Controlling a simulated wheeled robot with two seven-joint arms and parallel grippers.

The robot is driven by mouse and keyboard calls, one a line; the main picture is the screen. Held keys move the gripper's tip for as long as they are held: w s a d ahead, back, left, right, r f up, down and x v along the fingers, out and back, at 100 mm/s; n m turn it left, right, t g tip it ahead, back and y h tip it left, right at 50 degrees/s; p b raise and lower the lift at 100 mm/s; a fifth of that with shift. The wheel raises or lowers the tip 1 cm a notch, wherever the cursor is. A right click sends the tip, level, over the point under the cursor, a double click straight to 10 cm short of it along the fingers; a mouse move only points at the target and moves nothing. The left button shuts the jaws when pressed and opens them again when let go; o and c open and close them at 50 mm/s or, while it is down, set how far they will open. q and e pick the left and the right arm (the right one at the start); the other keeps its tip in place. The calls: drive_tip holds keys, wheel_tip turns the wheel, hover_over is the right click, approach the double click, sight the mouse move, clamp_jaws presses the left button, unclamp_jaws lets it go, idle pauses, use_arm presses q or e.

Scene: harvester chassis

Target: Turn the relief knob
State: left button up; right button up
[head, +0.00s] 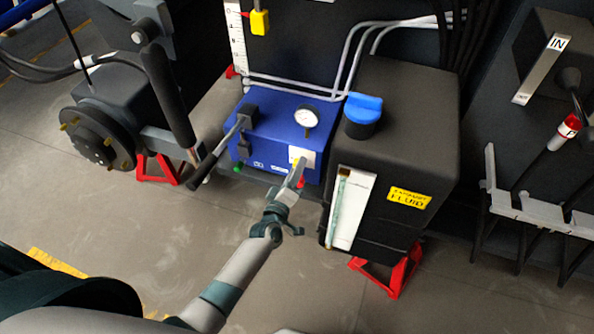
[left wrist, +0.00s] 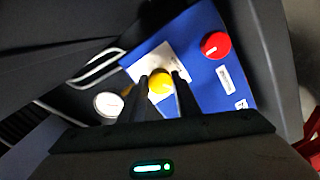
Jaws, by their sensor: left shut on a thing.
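The blue box (head: 268,130) stands on the floor side of the machine, with a round white gauge (head: 306,117) on top. A yellow knob (left wrist: 160,82) sits on a white plate (left wrist: 143,66) on the box's face. My left gripper (head: 299,168) reaches the front of the box from below and largely covers the knob in the head view. In the left wrist view its two dark fingers (left wrist: 160,88) stand on either side of the yellow knob, shut on it. A red knob (left wrist: 215,45) is beside it on the same face. My right gripper is not in view.
A black tank (head: 400,150) with a blue cap (head: 363,110) stands close right of the blue box. A black lever (head: 222,150) juts out left of my gripper. Red stands (head: 390,268) are low down. The floor in front is clear.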

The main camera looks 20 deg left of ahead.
use_arm(q)
drive_tip(key=shift+n+b, duration=0.3)
drive_tip(key=shift+n, duration=0.8)
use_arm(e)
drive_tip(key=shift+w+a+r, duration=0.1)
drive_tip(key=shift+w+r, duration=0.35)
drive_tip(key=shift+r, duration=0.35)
use_arm(q)
drive_tip(key=o, duration=1)
drive_tip(key=shift+o, duration=0.2)
drive_tip(key=shift+s, duration=0.15)
drive_tip(key=s+a, duration=0.1)
drive_tip(key=s, duration=1.6)
drive_tip(key=shift+r, duration=0.25)
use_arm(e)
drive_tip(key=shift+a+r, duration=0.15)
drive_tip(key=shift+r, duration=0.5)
